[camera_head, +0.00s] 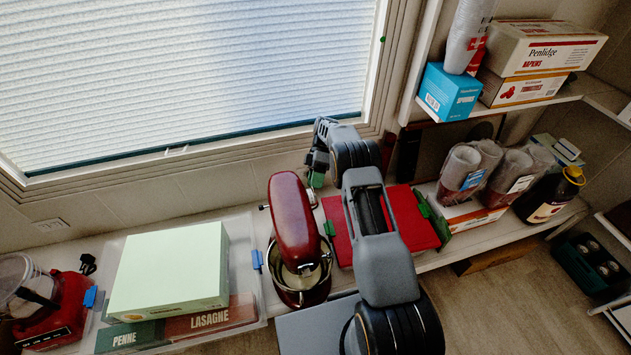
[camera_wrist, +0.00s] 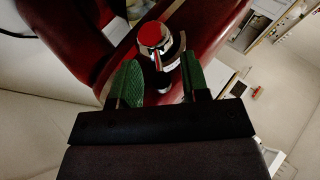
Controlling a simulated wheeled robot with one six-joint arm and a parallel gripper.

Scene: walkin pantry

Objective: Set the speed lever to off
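The red stand mixer (camera_head: 295,225) stands on the counter with its silver bowl (camera_head: 303,278) under the head. In the wrist view its dark red body (camera_wrist: 62,35) fills the upper part. A round chrome fitting with a red cap (camera_wrist: 153,36) sticks out there, with a curved silver piece beside it; I cannot tell for sure which part is the speed lever. My gripper (camera_wrist: 160,82) is open, its green pads on either side of the space just below this fitting. Contact is not clear. In the head view my gripper (camera_head: 317,172) is behind the mixer's right side.
A pale green box (camera_head: 172,268) sits on pasta boxes at the left. Stacked cups (camera_head: 462,165) and a dark bottle (camera_head: 548,195) stand at the right. The window wall is close behind my gripper.

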